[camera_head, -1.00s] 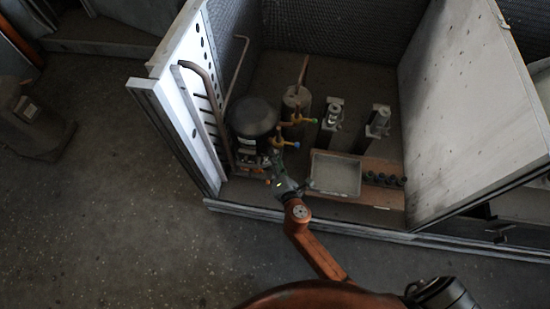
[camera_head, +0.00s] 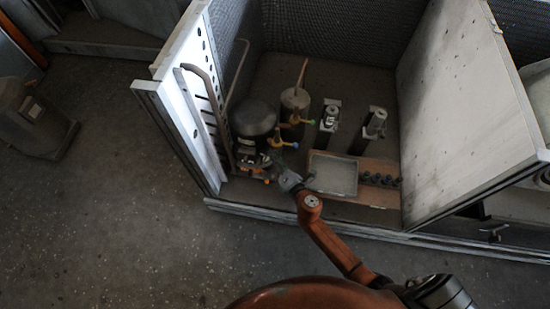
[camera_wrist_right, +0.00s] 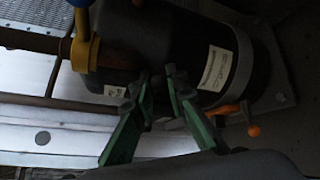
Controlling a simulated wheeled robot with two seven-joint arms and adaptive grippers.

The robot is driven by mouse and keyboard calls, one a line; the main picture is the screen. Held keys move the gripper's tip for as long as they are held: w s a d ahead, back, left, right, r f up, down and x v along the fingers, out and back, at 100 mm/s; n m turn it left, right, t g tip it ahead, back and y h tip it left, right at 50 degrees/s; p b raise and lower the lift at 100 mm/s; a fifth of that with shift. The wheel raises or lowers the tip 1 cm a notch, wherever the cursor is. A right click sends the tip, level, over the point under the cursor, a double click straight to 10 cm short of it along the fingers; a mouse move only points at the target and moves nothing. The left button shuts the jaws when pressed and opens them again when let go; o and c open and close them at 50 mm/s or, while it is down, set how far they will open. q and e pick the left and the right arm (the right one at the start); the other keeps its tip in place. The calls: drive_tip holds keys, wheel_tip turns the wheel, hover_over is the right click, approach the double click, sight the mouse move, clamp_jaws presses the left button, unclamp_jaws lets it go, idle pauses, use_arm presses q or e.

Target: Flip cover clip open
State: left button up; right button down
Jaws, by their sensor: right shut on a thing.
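A black rounded compressor (camera_head: 252,117) stands in the open housing, left of centre; it also fills the middle of the right wrist view (camera_wrist_right: 200,50). Orange small parts (camera_wrist_right: 253,130) show at its lower end in the wrist view, and near its base in the head view (camera_head: 262,170). My right gripper (camera_head: 279,170) is at the compressor's lower right side. In the wrist view its green fingers (camera_wrist_right: 160,84) are close together at the compressor, shut on a small dark part. I cannot tell for sure which piece is the cover clip. My left gripper is not in view.
Yellow valves (camera_head: 278,141) with coloured knobs stand right of the compressor, close to my gripper. A grey tray (camera_head: 334,175) lies to the right. A bent pipe (camera_head: 205,95) and white panel (camera_head: 170,65) bound the left. A low sill (camera_head: 300,226) runs along the front.

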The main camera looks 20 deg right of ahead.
drive_tip(key=shift+w+d+r, duration=0.15)
drive_tip(key=shift+r, duration=0.1)
drive_tip(key=c, duration=2.2)
unclamp_jaws()
drive_tip(key=o, duration=0.3)
drive_tip(key=shift+f, duration=0.15)
drive_tip(key=a+v, duration=0.1)
drive_tip(key=v, duration=1.1)
drive_tip(key=shift+d, duration=0.35)
